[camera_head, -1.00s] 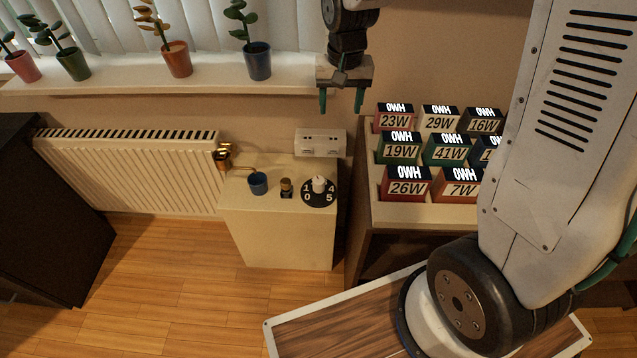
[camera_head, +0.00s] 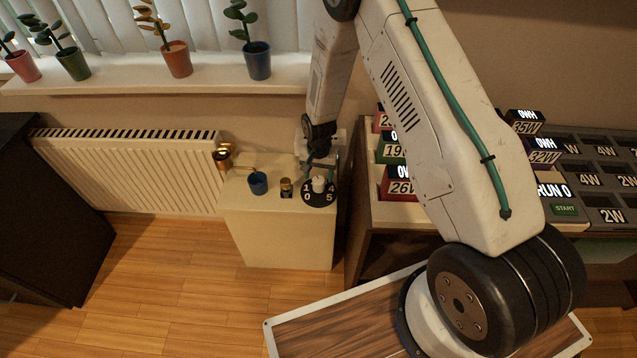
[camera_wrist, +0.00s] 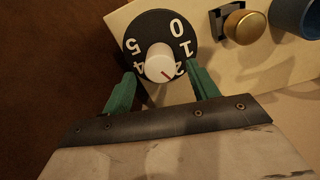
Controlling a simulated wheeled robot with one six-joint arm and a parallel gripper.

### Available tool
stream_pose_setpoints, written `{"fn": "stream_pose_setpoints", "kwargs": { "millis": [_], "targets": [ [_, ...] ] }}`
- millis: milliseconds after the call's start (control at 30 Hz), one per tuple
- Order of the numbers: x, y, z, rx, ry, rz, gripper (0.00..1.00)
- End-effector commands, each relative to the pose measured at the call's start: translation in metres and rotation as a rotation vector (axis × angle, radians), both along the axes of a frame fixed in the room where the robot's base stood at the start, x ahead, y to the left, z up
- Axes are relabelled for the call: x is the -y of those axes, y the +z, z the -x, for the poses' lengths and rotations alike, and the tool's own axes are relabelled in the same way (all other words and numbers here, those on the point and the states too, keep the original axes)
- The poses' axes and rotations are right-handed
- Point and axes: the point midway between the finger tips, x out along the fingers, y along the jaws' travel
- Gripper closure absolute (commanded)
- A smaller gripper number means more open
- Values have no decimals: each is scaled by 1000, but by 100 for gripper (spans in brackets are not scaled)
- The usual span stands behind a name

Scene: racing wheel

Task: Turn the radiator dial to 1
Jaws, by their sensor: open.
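The radiator dial (camera_head: 320,200) is a black disc with white numbers on top of the beige cabinet. A white knob (camera_wrist: 159,62) stands at its middle; it also shows in the head view (camera_head: 319,184). In the wrist view the knob's red mark points near the 2, slightly towards the lower edge. The 0, 1, 4 and 5 also show; the 3 cannot be made out. My gripper (camera_wrist: 160,70) is open, its green fingers on either side of the knob with gaps visible. In the head view my gripper (camera_head: 322,168) is just above and behind the dial.
A brass plug (camera_head: 286,188) and a blue cup (camera_head: 258,183) stand left of the dial. The white radiator (camera_head: 130,170) is further left, with a brass valve (camera_head: 222,158). Boxes on a shelf (camera_head: 385,215) stand to the right. Potted plants line the sill (camera_head: 215,80) above.

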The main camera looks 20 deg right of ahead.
Motion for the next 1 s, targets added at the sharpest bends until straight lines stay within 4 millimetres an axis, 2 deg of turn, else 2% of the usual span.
{"fn": "stream_pose_setpoints", "kwargs": {
  "millis": [100, 300, 633, 667, 800, 1000],
  "targets": [
    [0, -21, 1, -2, 1, 0, 41],
    [0, -42, 0, -1, 1, 0, 41],
    [0, -47, 0, 0, 1, 0, 41],
    [0, -47, 0, 0, 1, 0, 46],
    [0, -47, 0, 0, 1, 0, 85],
    [0, -46, 0, 0, 5, 0, 85]
  ]
}}
